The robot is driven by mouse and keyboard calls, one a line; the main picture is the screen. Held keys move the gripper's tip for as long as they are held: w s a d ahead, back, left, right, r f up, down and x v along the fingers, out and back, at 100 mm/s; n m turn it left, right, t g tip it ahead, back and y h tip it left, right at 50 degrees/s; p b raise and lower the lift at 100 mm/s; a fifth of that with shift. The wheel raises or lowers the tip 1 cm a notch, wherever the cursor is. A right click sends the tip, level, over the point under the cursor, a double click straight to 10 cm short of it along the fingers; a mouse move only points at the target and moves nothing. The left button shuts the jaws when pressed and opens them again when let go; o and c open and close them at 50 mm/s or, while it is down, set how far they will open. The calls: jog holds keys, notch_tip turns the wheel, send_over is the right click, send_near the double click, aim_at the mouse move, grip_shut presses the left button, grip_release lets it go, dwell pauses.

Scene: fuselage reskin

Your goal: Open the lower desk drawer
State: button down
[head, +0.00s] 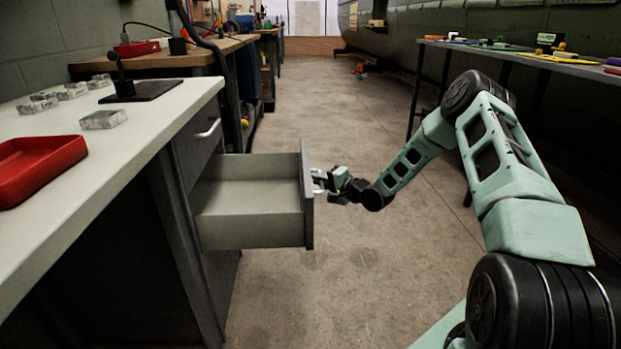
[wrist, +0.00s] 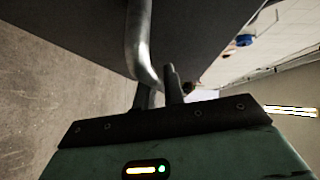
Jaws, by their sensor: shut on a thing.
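The lower desk drawer (head: 250,213) is pulled well out of the desk, and its empty pale inside shows in the head view. Its dark front panel (head: 307,195) faces right, towards my arm. My gripper (head: 322,182) is at the outer side of this panel. In the wrist view the curved metal handle (wrist: 139,45) runs down to my gripper's fingers (wrist: 159,85), which are shut on it. The dark drawer front (wrist: 75,22) lies behind the handle. Above the open drawer, the upper drawer is shut, with its own metal handle (head: 208,129).
The white desktop (head: 120,140) holds a red tray (head: 40,165), several clear boxes (head: 103,119) and a black stand (head: 141,91). A wooden workbench (head: 150,60) stands beyond. A table with tools (head: 520,60) is at right. The concrete floor (head: 350,270) between is clear.

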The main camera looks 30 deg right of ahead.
jog(key=shift+s+d, duration=0.1)
dwell(0.3)
jog(key=c, duration=1.8)
grip_release()
jog(key=shift+o, duration=0.2)
jog(key=p+v, duration=0.5)
jog(key=v, duration=1.2)
jog(key=shift+s+d+r, duration=0.1)
jog(key=shift+s, duration=0.05)
